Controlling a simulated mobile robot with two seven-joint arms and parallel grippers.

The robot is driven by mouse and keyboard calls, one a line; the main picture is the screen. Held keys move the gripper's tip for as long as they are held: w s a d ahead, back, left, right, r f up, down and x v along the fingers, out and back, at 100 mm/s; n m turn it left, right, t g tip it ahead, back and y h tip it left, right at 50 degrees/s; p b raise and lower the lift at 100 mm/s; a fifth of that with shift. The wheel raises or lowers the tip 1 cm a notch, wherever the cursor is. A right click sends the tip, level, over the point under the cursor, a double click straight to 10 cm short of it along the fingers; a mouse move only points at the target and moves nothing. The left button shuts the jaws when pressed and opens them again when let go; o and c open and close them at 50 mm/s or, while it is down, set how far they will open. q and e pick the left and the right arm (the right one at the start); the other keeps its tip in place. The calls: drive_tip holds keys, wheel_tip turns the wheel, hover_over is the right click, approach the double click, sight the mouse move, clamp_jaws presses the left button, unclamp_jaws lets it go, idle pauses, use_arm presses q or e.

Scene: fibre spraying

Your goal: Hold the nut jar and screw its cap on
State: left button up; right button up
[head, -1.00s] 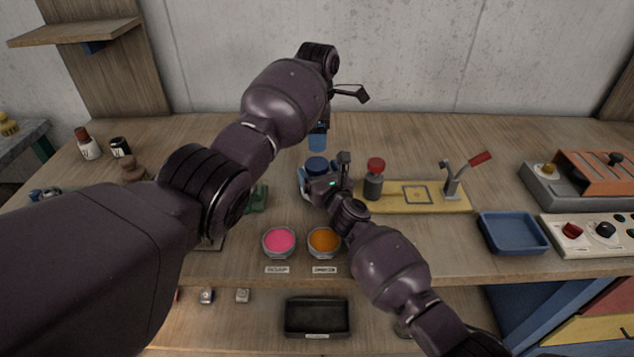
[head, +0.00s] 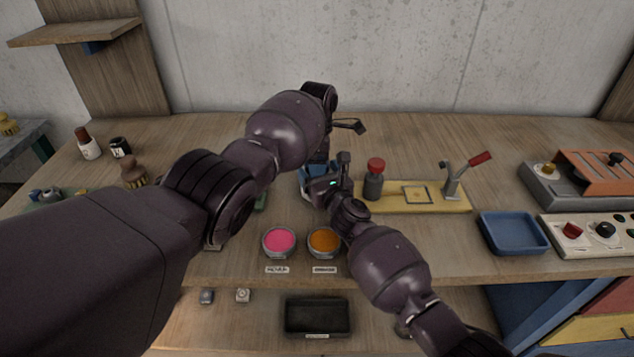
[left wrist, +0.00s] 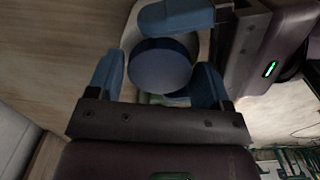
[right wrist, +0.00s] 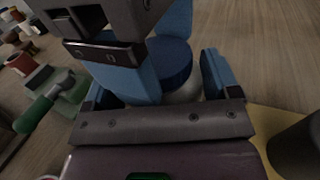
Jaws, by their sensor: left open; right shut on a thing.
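The nut jar is pale and upright on the bench, with its round blue cap (left wrist: 160,66) on top. The pale jar wall (right wrist: 187,92) shows below the cap in the right wrist view. My right gripper (right wrist: 172,70) is shut on the jar from the side. My left gripper (left wrist: 160,70) is open and points down over the cap, with one blue finger on each side of it. I cannot tell whether those fingers touch the cap. In the head view my left wrist and right gripper hide most of the jar.
Bowls of pink powder (head: 279,241) and orange powder (head: 323,241) stand in front. A red-capped bottle (head: 374,182) and a yellow lever press (head: 435,203) stand just to the right. A blue tray (head: 512,233) lies further right. A brown-handled brush (head: 134,172) is at left.

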use_arm(q)
drive_tip(key=c, duration=0.7)
drive_tip(key=o, duration=1)
drive_tip(key=shift+r, duration=2.3)
